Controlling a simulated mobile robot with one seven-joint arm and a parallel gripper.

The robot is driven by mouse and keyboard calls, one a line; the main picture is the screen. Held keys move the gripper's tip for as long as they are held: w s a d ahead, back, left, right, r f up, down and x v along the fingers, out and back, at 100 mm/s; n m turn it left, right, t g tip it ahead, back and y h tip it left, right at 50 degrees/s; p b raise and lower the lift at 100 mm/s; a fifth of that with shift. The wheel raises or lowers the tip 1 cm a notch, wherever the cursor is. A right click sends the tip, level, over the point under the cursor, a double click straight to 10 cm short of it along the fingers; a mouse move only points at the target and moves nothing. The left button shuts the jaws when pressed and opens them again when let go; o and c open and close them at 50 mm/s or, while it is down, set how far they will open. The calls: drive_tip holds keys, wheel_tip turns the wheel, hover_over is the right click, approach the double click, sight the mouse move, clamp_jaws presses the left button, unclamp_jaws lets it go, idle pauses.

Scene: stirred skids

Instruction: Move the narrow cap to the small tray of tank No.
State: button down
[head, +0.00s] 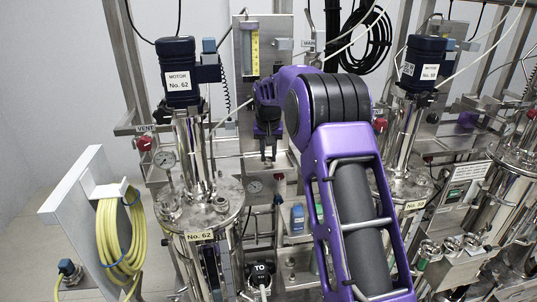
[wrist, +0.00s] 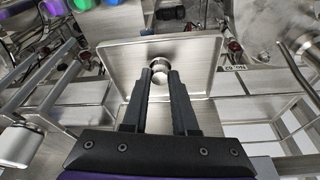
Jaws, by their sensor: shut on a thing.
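My gripper (wrist: 160,75) is shut on a small round metal cap (wrist: 159,64), seen at its fingertips in the wrist view. A square bare metal plate (wrist: 115,62), which looks like a small tray, lies behind the cap; I cannot tell whether the cap touches it. In the head view my gripper (head: 268,154) points down between two tanks, and the cap is too small to make out. The left tank (head: 196,155) carries the label No. 62 (head: 199,235).
Yellow hose (head: 118,240) hangs on a grey panel at the left. Blue, green and purple items show in the wrist view's upper left.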

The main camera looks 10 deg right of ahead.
drive_tip(key=shift+f, duration=0.3)
drive_tip(key=c, duration=0.6)
unclamp_jaws()
drive_tip(key=shift+r, duration=0.1)
drive_tip(key=v, duration=0.7)
